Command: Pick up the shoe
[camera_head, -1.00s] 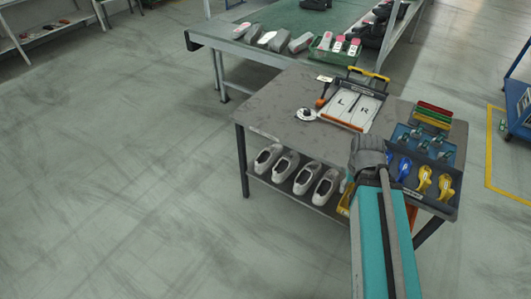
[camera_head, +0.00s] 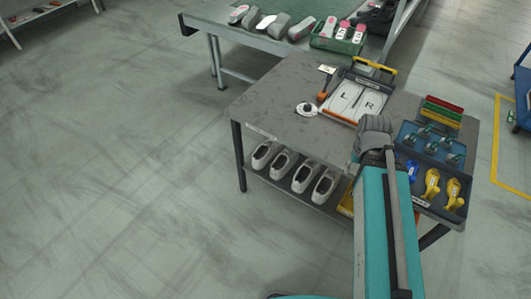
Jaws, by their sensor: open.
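Several pale grey shoes with dark openings stand in a row on the lower shelf of the grey workbench; the leftmost shoe (camera_head: 262,155) and the rightmost shoe (camera_head: 326,186) are both upright. Several more grey shoes or shoe parts (camera_head: 273,26) lie on the green-topped line at the back. The frames do not show which shoe is meant. My teal arm reaches up from the bottom right and covers part of the bench's front. Its grey joint is in front of the bench top. My gripper's fingers do not show, and nothing held is visible.
The workbench top (camera_head: 270,100) holds a tray marked L and R (camera_head: 353,100), a white round item (camera_head: 307,109), a blue tray (camera_head: 430,147) and a dark tray with blue and yellow parts (camera_head: 432,185). A green crate (camera_head: 337,41) stands behind. Floor (camera_head: 120,180) at left is clear.

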